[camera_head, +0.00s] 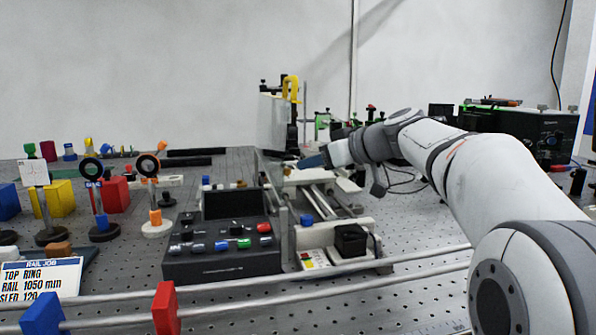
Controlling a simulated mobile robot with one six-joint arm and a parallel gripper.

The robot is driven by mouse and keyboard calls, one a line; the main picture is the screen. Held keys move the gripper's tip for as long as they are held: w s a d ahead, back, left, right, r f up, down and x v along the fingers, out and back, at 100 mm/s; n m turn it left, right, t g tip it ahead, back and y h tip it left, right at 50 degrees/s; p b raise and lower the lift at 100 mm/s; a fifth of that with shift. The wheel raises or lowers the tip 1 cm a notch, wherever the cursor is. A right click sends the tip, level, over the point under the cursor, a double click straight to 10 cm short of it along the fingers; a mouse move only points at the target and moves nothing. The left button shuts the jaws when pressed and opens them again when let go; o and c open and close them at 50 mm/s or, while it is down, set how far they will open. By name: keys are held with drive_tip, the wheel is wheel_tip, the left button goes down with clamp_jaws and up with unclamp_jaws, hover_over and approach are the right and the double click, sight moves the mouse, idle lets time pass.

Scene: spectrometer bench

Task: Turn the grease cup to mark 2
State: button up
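My arm reaches in from the right, and my gripper (312,162) hangs over the back part of a white rail stage (335,233). The gripper is small and seen from the side, so its fingers cannot be made out. I cannot pick out the grease cup or its marks with certainty. A small blue-grey knob (307,220) stands on the front left of the stage, well in front of my gripper and apart from it. A black block (351,240) sits on the stage to the right of that knob.
A black control box (222,262) with coloured knobs stands left of the stage. Ring holders (91,168) and coloured blocks (115,195) stand further left. Metal rails (400,257) cross the front. A dark instrument (525,130) stands back right. Perforated bench (420,230) is clear right of the stage.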

sight(289, 169)
drive_tip(key=b+x, duration=0.1)
drive_tip(key=x, duration=0.6)
drive_tip(key=shift+w+a, duration=0.15)
drive_tip(key=shift+w, duration=0.15)
drive_tip(key=shift+c, duration=0.5)
clamp_jaws()
